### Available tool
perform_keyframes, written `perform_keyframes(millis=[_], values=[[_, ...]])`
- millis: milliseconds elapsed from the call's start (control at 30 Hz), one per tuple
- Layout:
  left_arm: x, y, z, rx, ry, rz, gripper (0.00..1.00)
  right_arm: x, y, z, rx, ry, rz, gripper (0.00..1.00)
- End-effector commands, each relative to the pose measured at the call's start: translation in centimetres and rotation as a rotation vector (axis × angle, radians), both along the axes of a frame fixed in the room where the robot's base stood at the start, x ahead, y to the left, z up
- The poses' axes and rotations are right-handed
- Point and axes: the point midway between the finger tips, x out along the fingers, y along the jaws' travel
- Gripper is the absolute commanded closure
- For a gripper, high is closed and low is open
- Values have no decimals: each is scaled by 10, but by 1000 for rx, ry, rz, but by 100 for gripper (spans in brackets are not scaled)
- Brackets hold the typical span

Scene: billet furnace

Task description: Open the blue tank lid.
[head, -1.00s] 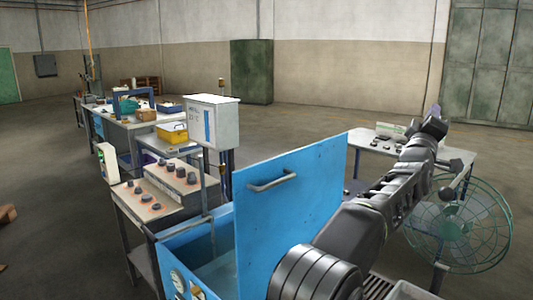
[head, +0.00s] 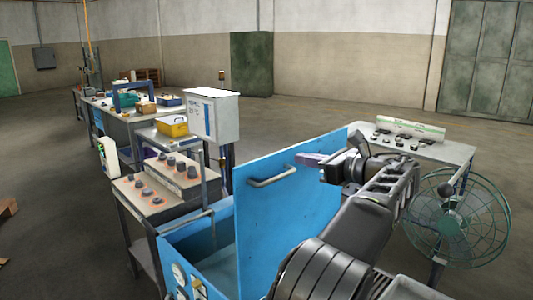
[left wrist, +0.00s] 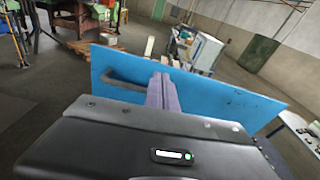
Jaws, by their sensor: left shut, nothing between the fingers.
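The blue tank lid (head: 280,225) stands raised, close to upright, and the blue tank (head: 196,238) is open to its left. A metal handle (head: 272,180) is on the lid's face. In the left wrist view the lid (left wrist: 225,97) spans the middle, with its handle (left wrist: 122,83) left of my fingers. My left gripper (head: 304,158) is shut and empty. It points left beside the lid's upper edge, right of the handle. Its purple-grey fingers also show in the left wrist view (left wrist: 162,90); I cannot tell whether they touch the lid. My right gripper is not in view.
A control panel with knobs (head: 168,177) and a white box (head: 213,115) stand left of the lid. A table (head: 440,150) and a green fan (head: 456,218) stand at the right. Open floor lies behind.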

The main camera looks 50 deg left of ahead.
Motion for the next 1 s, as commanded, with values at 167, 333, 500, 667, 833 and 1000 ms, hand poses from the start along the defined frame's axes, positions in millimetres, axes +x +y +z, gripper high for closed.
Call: perform_keyframes(millis=[167, 333, 500, 667, 833, 1000], values=[[-2, 0, 0, -4, 73, -4, 100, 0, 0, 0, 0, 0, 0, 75], [-1, 0, -1, -5, 73, -5, 100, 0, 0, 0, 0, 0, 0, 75], [-1, 1, -1, -6, 71, -5, 100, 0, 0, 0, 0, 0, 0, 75], [-2, 11, -3, -8, 71, -3, 100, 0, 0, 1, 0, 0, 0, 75], [-3, 33, -5, -9, 70, -2, 100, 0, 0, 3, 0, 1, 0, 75], [-4, 61, -9, -9, 70, -1, 100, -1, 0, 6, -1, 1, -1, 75]])
